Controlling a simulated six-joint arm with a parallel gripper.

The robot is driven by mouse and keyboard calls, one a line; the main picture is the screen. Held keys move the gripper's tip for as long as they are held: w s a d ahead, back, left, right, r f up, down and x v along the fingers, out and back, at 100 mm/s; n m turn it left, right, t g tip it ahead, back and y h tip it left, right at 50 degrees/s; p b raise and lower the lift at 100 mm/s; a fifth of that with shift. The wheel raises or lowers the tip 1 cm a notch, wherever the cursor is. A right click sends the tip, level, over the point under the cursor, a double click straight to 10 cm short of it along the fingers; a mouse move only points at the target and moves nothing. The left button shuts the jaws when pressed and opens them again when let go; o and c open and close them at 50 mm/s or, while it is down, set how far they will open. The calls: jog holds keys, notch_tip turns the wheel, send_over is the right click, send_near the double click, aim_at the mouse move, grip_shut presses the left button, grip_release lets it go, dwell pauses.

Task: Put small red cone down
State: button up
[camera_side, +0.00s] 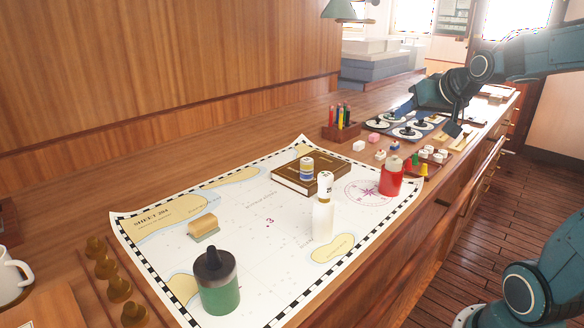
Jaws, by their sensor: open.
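A small red piece (423,169), which looks like the small red cone, stands by a yellow one at the left end of a wooden tray (438,168), right of the chart. It is only a few pixels wide, so its exact shape and footing are hard to tell. My gripper (453,129) hangs above and behind the tray, up and to the right of the red piece and apart from it. It is open, with nothing visible between its fingers.
White blocks (433,153) sit on the tray. A pencil holder (342,131) and round dials (408,130) lie behind. The counter's front edge is close.

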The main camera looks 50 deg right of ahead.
jog(key=s+d+m+h, duration=0.3)
jog(key=d+m, duration=0.1)
jog(key=d, duration=1)
send_near(410, 162)
jog(key=v, duration=0.3)
jog(key=shift+s+r, duration=0.1)
jog(key=x, duration=0.7)
jog(key=shift+d, duration=0.2)
jog(key=shift+w+d+f, duration=0.3)
jog(key=shift+w+f, duration=0.1)
jog(key=shift+w, duration=0.15)
jog(key=shift+f, duration=0.15)
jog(key=shift+w+d+f, duration=0.15)
jog(key=shift+w, duration=0.05)
jog(key=shift+x, duration=2.1)
jog(key=shift+d, duration=0.15)
